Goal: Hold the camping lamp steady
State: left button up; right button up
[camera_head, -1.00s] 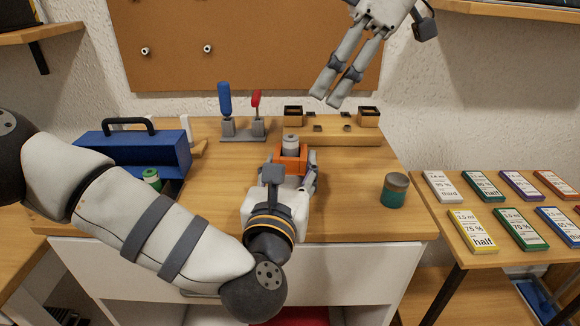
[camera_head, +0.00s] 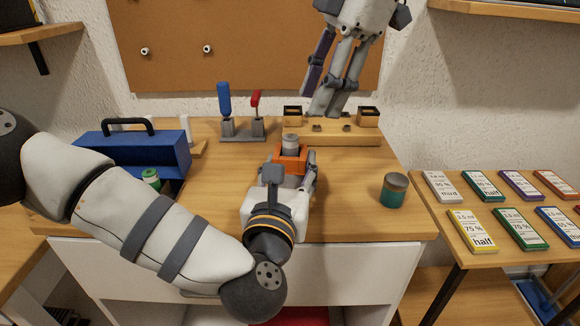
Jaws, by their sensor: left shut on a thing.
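The camping lamp (camera_head: 290,158) appears to be the orange block-like body with a grey cylinder on top, upright on the wooden workbench. My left gripper (camera_head: 291,170) is shut on it from the near side, with fingers at its left and right sides. The gripper hides the lamp's lower front. My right gripper (camera_head: 320,102) is above the back of the bench, behind and above the lamp and apart from it. Its fingers point down, look spread and hold nothing visible.
A wooden rack (camera_head: 340,136) stands just behind the lamp. A tool stand (camera_head: 243,135) with blue and red handles is behind left. A blue toolbox (camera_head: 130,150) stands left, and a teal jar (camera_head: 394,190) right. The bench between lamp and jar is clear.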

aim_at(290, 138)
jog(key=s+a+n+t+h, duration=0.2)
jog(key=a+n+t+h, duration=0.25)
jog(key=n, duration=0.75)
jog(key=shift+g, duration=0.45)
jog(key=x, duration=0.8)
jog(key=shift+a, duration=0.1)
grip_shut()
